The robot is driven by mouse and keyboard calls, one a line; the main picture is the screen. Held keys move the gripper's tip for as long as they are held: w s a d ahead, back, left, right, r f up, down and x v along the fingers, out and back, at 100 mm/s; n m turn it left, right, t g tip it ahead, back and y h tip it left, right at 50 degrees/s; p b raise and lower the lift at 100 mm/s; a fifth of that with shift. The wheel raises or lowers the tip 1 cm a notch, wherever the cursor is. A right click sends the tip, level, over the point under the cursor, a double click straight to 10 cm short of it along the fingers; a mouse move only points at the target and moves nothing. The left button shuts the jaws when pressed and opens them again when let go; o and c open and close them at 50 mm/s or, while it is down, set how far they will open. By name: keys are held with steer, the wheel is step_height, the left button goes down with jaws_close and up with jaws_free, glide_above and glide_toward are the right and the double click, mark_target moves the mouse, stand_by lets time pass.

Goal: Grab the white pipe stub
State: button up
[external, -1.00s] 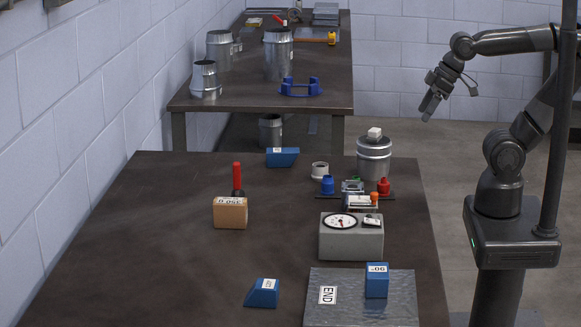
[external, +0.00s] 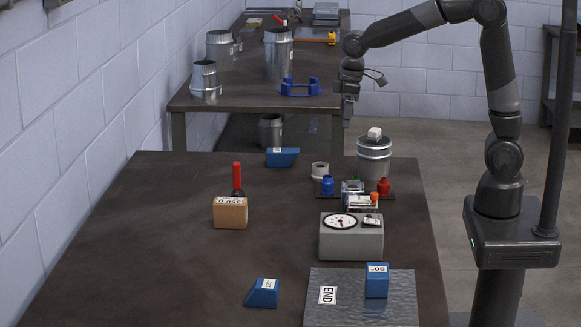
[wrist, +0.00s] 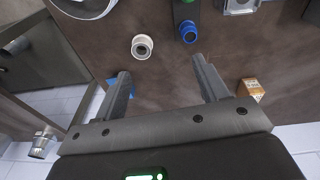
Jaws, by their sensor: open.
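The white pipe stub (external: 320,170) is a short open ring standing on the near table, left of the metal canister. It also shows in the wrist view (wrist: 142,47), above and between the two fingers. My gripper (external: 347,122) is above the table's far edge, higher than the stub and apart from it, pointing down. In the wrist view its two fingers (wrist: 163,85) are spread wide with nothing between them.
A blue fitting (external: 328,185) stands close to the stub. The metal canister (external: 374,160) with a white block on top is to its right. A blue wedge (external: 282,157) lies to its left. The gauge box (external: 351,237) stands nearer.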

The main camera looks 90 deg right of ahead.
steer(key=g, duration=0.2)
glide_above(322, 166)
step_height(322, 166, down, 8)
step_height(322, 166, down, 11)
steer(key=shift+f, duration=0.1)
steer(key=shift+c, duration=0.4)
